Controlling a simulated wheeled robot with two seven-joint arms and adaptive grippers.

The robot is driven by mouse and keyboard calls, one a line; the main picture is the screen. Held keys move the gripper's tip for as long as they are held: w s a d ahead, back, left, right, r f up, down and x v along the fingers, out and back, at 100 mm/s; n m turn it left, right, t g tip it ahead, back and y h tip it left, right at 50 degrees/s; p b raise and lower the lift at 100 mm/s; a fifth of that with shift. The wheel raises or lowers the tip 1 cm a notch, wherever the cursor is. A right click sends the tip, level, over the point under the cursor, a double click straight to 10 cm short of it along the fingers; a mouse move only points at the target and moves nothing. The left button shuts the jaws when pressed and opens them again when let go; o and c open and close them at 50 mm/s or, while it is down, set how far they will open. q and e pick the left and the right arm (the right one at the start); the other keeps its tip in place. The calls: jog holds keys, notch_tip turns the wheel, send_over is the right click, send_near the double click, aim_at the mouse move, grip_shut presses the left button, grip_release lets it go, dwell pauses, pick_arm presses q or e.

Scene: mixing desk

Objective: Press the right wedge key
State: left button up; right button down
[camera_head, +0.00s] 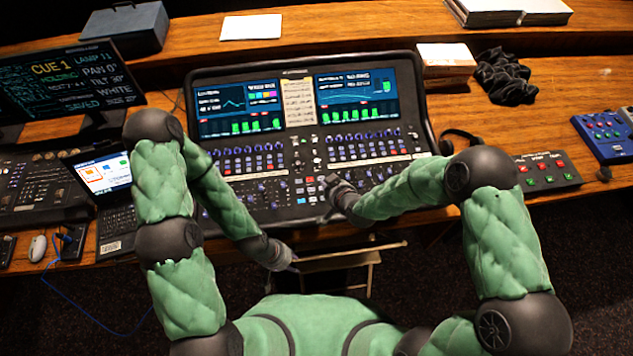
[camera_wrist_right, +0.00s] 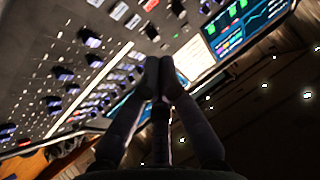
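The mixing desk (camera_head: 300,130) has two lit screens and rows of small knobs and keys. Its key labels are too small to read, so I cannot tell which is the right wedge key. My right gripper (camera_head: 330,184) is over the lower middle of the desk, beside the central key block (camera_head: 305,187). In the right wrist view the fingertips (camera_wrist_right: 159,66) meet with nothing between them. White and red keys (camera_wrist_right: 133,20) lie beyond the tips; contact cannot be made out. My left gripper (camera_head: 292,262) hangs low in front of the desk's front edge, its fingers small and unclear.
A laptop (camera_head: 103,178) and a monitor (camera_head: 70,78) stand at the left. A red-and-green button box (camera_head: 547,170), headphones (camera_head: 458,136) and a blue box (camera_head: 606,135) are at the right. A wooden stool or stand (camera_head: 340,262) is below the desk's front edge.

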jog(key=shift+s+r, duration=0.1)
jog(key=shift+r, duration=0.1)
jog(key=shift+f, duration=0.2)
jog(key=f+b, duration=0.3)
jog(key=f, duration=0.2)
jog(key=f+b, duration=0.2)
jog(key=shift+w+f+b, duration=0.15)
jog(key=shift+w+b, duration=0.2)
jog(key=shift+w, duration=0.05)
jog(key=shift+w+f+b, duration=0.1)
jog(key=shift+f+b, duration=0.45)
jog(key=shift+b, duration=0.05)
dwell(0.8)
jog(key=shift+f+b, duration=0.4)
jog(key=shift+b, duration=0.1)
